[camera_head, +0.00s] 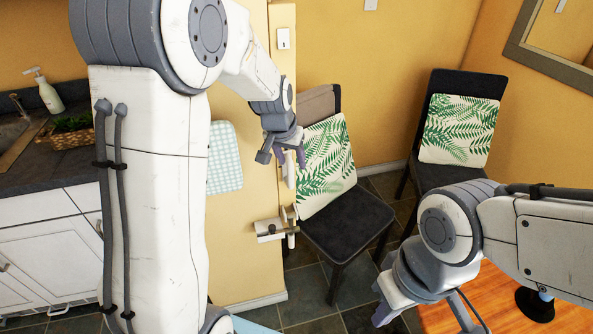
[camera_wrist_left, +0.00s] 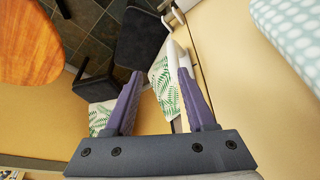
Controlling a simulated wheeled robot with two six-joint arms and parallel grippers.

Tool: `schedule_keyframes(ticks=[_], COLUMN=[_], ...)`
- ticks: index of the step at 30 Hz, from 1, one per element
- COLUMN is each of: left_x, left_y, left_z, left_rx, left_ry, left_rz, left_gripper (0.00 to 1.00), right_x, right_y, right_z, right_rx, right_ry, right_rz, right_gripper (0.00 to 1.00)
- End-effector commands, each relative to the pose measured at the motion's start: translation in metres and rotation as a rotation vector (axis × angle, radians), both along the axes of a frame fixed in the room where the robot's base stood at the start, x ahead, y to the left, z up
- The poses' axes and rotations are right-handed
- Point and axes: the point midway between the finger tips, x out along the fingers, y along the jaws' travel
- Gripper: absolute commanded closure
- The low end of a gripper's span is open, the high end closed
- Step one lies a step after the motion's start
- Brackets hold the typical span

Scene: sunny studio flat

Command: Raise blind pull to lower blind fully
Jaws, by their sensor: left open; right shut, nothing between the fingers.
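My left gripper (camera_head: 285,158) is open at the edge of the yellow wall, fingers pointing down and right. A pale upright piece (camera_head: 289,170), possibly the blind pull, shows at its fingertips. In the left wrist view the open fingers (camera_wrist_left: 157,75) have a white bar (camera_wrist_left: 172,50) between them, nearer the right finger; I cannot tell whether they touch. Below, a pale bracket (camera_head: 268,236) with a small dark knob sticks out from the wall edge. My right gripper (camera_head: 383,312) is shut and empty at lower right, far from the wall edge. The blind itself cannot be made out.
A dark chair (camera_head: 345,222) with a leaf-print cushion stands just right of the wall edge. A second chair (camera_head: 448,170) stands behind. A checked cloth (camera_head: 225,157) hangs on the wall. A kitchen counter (camera_head: 60,172) is at left, and an orange wooden surface (camera_head: 445,318) at lower right.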

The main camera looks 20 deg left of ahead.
Motion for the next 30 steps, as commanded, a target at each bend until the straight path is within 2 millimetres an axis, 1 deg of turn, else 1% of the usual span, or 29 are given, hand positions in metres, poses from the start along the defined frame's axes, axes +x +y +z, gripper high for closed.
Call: schedule_keyframes(ticks=[1, 4, 8, 15, 20, 24, 30], left_x=[0.007, 0.015, 0.022, 0.039, 0.048, 0.052, 0.054], left_y=[0.013, 0.023, 0.022, 0.02, 0.02, 0.02, 0.02], left_z=[-0.004, -0.01, -0.025, -0.067, -0.089, -0.098, -0.101], left_rx=[0.003, 0.007, 0.007, 0.006, 0.006, 0.006, 0.007], left_ry=[-0.008, -0.017, -0.016, -0.014, -0.016, -0.018, -0.02], left_rz=[0.024, 0.04, 0.036, 0.035, 0.036, 0.035, 0.036], left_gripper=[0.44, 0.44, 0.44, 0.44, 0.44, 0.44, 0.44], right_x=[0.0, 0.0, 0.0, 0.0, 0.0, 0.0, 0.0], right_y=[0.0, 0.0, 0.0, 0.0, 0.0, 0.0, 0.0], right_z=[0.0, 0.0, 0.003, 0.008, 0.01, 0.011, 0.011], right_rx=[0.0, 0.0, 0.0, 0.0, 0.0, 0.0, 0.0], right_ry=[0.0, 0.0, 0.0, 0.0, 0.0, 0.0, 0.0], right_rz=[0.0, 0.0, 0.0, 0.0, 0.0, 0.0, 0.0], right_gripper=[1.0, 1.0, 1.0, 1.0, 1.0, 1.0, 1.0])
